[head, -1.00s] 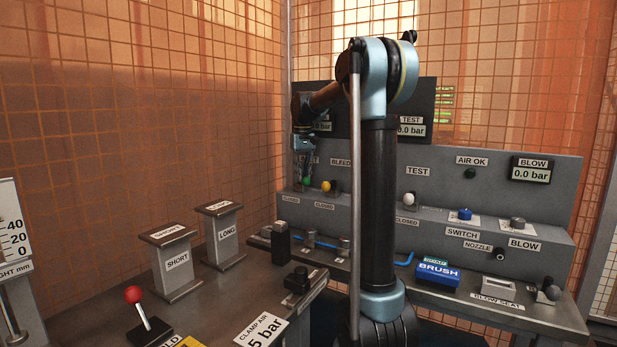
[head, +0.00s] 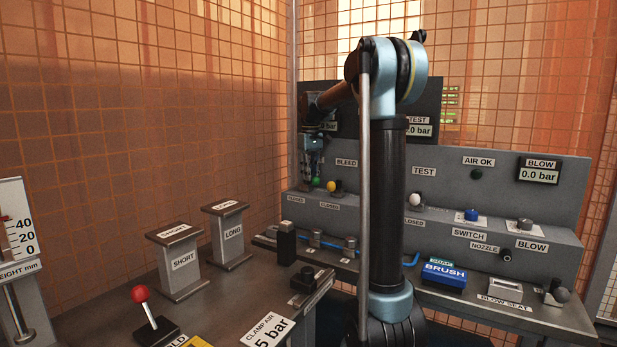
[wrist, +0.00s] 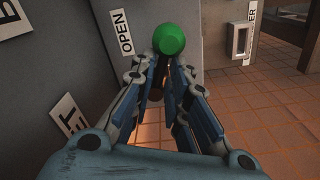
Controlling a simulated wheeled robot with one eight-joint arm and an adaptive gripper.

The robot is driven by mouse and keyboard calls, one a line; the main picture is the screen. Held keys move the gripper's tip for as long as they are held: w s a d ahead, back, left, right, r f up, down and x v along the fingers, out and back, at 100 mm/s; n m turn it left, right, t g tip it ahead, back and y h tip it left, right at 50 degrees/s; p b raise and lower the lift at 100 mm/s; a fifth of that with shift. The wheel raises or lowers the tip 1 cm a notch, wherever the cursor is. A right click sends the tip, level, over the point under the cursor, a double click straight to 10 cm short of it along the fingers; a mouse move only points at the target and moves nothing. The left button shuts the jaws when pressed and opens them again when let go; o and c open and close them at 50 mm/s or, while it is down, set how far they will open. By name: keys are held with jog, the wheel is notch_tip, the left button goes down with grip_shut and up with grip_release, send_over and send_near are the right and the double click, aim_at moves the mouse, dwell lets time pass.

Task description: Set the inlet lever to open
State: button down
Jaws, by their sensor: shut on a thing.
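The inlet lever has a green ball knob (wrist: 169,38), seen at the fingertips in the wrist view. In the head view the green knob (head: 316,182) is small, at the left end of the grey panel. My gripper (wrist: 165,62) is shut on the lever at its knob; the fingers hide most of the stem. In the head view my gripper (head: 315,172) reaches down to it from above. An OPEN label (wrist: 122,33) is just left of the knob in the wrist view. A CLOSED label (head: 296,199) is below the knob in the head view.
A yellow knob (head: 332,186) stands close to the right of the green one. A white knob (head: 415,199) is farther right, past my arm. SHORT (head: 181,262) and LONG (head: 232,235) stands and a red-knobbed lever (head: 140,294) are on the near bench.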

jog(key=shift+s+d+f, duration=0.1)
jog(key=shift+s+d, duration=0.1)
jog(key=shift+s, duration=0.15)
jog(key=c, duration=1.7)
grip_release()
jog(key=shift+d, duration=0.15)
jog(key=shift+w, duration=0.1)
jog(key=shift+r, duration=0.45)
notch_tip(320, 180, up, 11)
jog(key=shift+w+r, duration=0.1)
